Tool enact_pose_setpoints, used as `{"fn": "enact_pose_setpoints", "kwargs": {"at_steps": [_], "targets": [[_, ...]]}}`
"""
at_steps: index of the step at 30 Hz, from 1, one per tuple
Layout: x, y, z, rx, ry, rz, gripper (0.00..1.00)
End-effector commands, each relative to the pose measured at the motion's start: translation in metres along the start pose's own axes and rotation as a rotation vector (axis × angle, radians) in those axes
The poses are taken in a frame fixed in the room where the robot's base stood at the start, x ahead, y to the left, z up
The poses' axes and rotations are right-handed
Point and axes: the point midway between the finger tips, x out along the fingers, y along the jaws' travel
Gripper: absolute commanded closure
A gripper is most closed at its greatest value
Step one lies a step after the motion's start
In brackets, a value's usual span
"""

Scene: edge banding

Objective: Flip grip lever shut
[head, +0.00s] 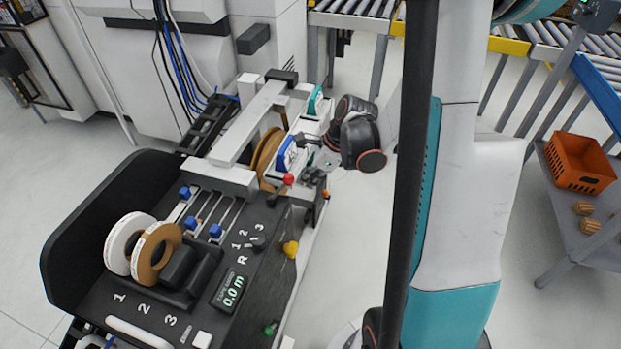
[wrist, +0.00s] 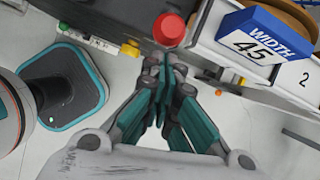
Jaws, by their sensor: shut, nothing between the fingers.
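A lever with a red ball knob (head: 288,179) stands at the edge of the banding machine, beside the blue-and-white tape unit. The red knob also shows in the wrist view (wrist: 169,29), just beyond my fingertips. My gripper (head: 313,178) is right of the red knob in the head view. In the wrist view my gripper (wrist: 162,62) has its fingers together with nothing between them. I cannot tell whether the fingertips touch the lever. The lever's shaft is mostly hidden, and no label shows which lever is the grip lever.
A yellow knob (head: 290,249) and a green knob (head: 270,328) stand along the machine's front edge. A blue "WIDTH 45" block (wrist: 262,38) is close to the right of my fingers. An orange crate (head: 580,162) sits on a far-right bench.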

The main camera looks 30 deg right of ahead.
Motion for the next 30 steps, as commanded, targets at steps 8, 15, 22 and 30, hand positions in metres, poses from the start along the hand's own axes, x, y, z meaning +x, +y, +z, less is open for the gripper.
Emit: {"fn": "enact_pose_setpoints", "kwargs": {"at_steps": [8, 15, 22, 30], "targets": [[-0.002, -0.001, 0.006, -0.001, 0.027, 0.006, 1.00], [-0.004, -0.002, 0.011, 0.002, 0.067, 0.014, 1.00], [-0.006, -0.003, 0.020, 0.002, 0.115, 0.022, 1.00], [-0.010, -0.008, 0.049, 0.005, 0.269, 0.053, 1.00]]}}
